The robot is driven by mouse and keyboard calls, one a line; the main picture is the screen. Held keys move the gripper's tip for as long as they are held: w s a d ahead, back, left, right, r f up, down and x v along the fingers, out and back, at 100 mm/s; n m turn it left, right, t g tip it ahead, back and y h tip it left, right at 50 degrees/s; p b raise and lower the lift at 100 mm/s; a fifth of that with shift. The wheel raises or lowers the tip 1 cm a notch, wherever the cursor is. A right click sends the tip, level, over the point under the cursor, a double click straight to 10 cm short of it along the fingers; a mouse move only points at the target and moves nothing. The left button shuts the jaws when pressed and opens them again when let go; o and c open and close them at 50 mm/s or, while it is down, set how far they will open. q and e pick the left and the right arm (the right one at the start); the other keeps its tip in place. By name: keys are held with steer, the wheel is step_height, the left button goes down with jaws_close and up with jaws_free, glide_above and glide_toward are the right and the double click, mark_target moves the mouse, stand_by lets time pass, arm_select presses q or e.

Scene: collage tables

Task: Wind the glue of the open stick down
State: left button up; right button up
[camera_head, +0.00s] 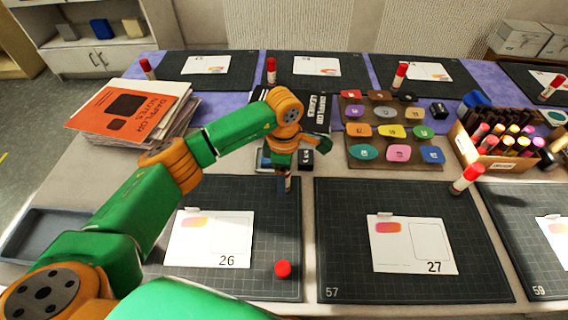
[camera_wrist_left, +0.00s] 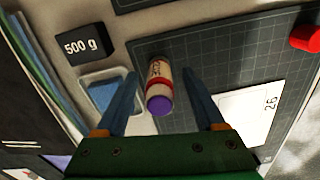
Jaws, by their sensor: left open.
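The open glue stick (camera_wrist_left: 159,84) has a cream body with print, a red band and a purple end facing the camera in the left wrist view. It appears to stand upright on the dark mat. My left gripper (camera_wrist_left: 160,76) is open, with one blue finger on each side of the stick; contact is not visible. In the head view, my left gripper (camera_head: 284,184) points down at the back of the mat with card 26 and largely hides the stick. A red cap (camera_head: 282,268) lies alone at the front of that mat. It also shows in the left wrist view (camera_wrist_left: 305,38). My right gripper is out of view.
A 500 g block (camera_wrist_left: 85,44) and a small blue-lined tray (camera_wrist_left: 108,92) are close beside the left gripper. Card 26 (camera_head: 208,238) lies on the mat. A capped stick (camera_head: 467,179) stands at the right. A palette board (camera_head: 390,112) and a marker box (camera_head: 490,150) stand behind.

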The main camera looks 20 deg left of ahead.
arm_select(q)
steer(key=shift+f, duration=0.25)
jaws_close()
stand_by(0.3)
